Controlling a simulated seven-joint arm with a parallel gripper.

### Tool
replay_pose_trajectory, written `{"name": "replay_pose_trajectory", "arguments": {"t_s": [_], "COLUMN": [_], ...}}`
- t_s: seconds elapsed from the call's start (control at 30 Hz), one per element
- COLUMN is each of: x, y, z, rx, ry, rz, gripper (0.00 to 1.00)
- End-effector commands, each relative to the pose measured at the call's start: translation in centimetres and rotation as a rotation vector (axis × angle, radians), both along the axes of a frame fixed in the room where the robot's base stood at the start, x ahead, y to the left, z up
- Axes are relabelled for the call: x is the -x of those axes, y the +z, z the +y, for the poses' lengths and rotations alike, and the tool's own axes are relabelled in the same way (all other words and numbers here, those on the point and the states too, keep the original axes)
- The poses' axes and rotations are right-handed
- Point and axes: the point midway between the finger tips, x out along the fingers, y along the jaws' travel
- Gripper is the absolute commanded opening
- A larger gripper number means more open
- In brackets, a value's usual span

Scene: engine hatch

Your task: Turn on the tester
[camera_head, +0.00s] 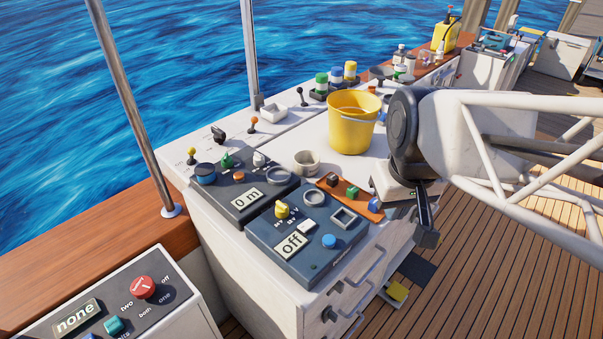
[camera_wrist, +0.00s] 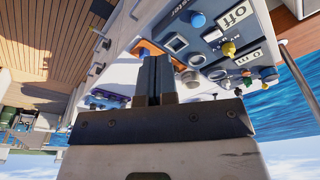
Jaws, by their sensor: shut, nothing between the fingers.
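The tester (camera_head: 305,262) is a dark blue panel on top of the white cabinet. Its display (camera_head: 291,244) reads "Off". It has a yellow knob (camera_head: 282,210), a white switch (camera_head: 305,226), a blue button (camera_head: 329,241), a round ring and a square recess.
A similar panel (camera_head: 232,207) reading "0 m" adjoins the tester. A yellow bucket (camera_head: 353,122) and a beige cup (camera_head: 306,162) stand farther back. A separate panel (camera_head: 120,303) reading "none" has a red knob. Drawer handles project in front.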

Motion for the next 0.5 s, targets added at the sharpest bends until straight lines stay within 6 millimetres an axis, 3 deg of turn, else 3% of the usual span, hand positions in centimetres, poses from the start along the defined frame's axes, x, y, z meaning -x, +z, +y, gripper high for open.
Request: {"name": "replay_pose_trajectory", "arguments": {"t_s": [0.5], "x": [-7.7], "y": [-1.0], "z": [5.8], "rx": [-0.021], "ry": [0.333], "rz": [0.121], "gripper": [0.00]}}
